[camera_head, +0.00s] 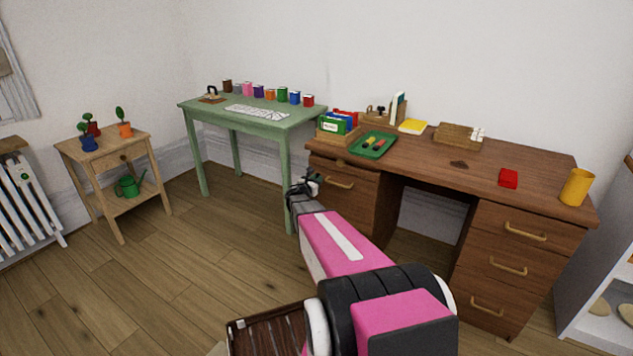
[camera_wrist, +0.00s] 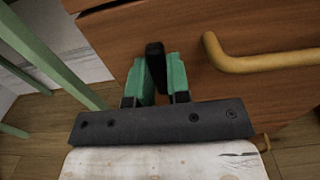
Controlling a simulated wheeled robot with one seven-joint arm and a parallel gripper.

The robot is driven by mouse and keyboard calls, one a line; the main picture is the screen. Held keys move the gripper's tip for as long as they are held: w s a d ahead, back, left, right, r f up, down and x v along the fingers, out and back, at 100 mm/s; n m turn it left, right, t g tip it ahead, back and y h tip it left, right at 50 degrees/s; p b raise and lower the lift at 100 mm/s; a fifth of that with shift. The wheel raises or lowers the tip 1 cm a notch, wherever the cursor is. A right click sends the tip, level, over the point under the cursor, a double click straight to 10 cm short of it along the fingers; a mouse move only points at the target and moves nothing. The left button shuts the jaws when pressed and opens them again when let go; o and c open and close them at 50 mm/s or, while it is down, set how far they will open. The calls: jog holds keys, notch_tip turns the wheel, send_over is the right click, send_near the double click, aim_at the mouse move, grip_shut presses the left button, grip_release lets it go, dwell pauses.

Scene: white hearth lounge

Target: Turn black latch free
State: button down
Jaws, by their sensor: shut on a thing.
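The black latch (camera_wrist: 155,58) stands out against the brown wooden drawer front (camera_wrist: 180,35), left of the brass handle (camera_wrist: 262,62). It shows as a short dark bar, roughly upright in the wrist view. My gripper (camera_wrist: 160,80) has green fingers, one on each side of the latch, and is shut on it. In the head view my gripper (camera_head: 312,184) is at the upper left drawer of the brown desk (camera_head: 410,160), left of that drawer's handle (camera_head: 340,183). The latch cannot be made out there, and its base is hidden.
The green table (camera_head: 250,118) stands left of the desk, with one leg close to my gripper. A green tray (camera_head: 387,149) and a file box (camera_head: 326,136) sit on the desk above. Open floor (camera_head: 220,235) lies to the left.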

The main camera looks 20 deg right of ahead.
dwell(0.6)
jog(key=c, duration=1.1)
grip_release()
jog(key=v, duration=1)
jog(key=shift+s+a, duration=0.3)
jog(key=shift+s, duration=0.1)
